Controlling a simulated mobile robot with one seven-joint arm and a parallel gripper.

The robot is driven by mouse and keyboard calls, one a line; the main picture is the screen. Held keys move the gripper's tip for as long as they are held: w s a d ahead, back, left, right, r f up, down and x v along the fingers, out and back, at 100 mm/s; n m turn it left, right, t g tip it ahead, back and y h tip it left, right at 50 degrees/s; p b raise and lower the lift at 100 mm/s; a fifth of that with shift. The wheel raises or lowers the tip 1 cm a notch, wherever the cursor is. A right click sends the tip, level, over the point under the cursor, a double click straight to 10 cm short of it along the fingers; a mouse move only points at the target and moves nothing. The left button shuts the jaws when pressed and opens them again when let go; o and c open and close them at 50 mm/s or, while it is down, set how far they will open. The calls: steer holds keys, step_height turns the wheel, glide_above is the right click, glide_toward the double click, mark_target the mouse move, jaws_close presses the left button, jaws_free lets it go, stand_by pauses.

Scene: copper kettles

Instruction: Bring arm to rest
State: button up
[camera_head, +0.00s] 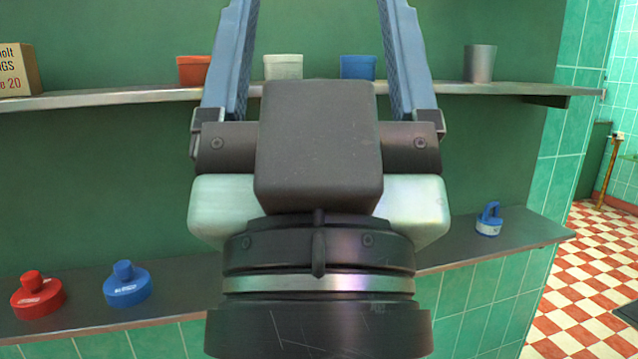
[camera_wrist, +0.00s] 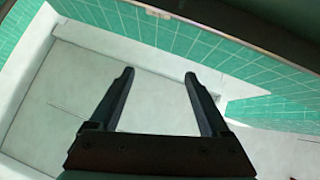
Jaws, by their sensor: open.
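My gripper (camera_wrist: 158,78) is open, with its two dark fingers spread apart and nothing between them in the wrist view. In the head view it stands large in the middle, its blue-grey fingers pointing up and running past the top edge. It hides the middle of the lower shelf and part of the upper one. The wrist view looks toward white panels (camera_wrist: 75,80) edged by green tiles (camera_wrist: 165,35).
The upper shelf (camera_head: 120,97) holds a box (camera_head: 18,72), red (camera_head: 193,70), white (camera_head: 284,67) and blue (camera_head: 358,67) pots and a grey cup (camera_head: 480,63). The lower shelf (camera_head: 75,310) holds red (camera_head: 37,296), blue (camera_head: 127,286) and blue-white (camera_head: 489,221) items. Checkered floor (camera_head: 580,290) lies right.

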step_height(320, 180, up, 21)
steer(key=p, duration=1.8)
steer(key=shift+f, duration=0.1)
steer(key=shift+c, duration=0.3)
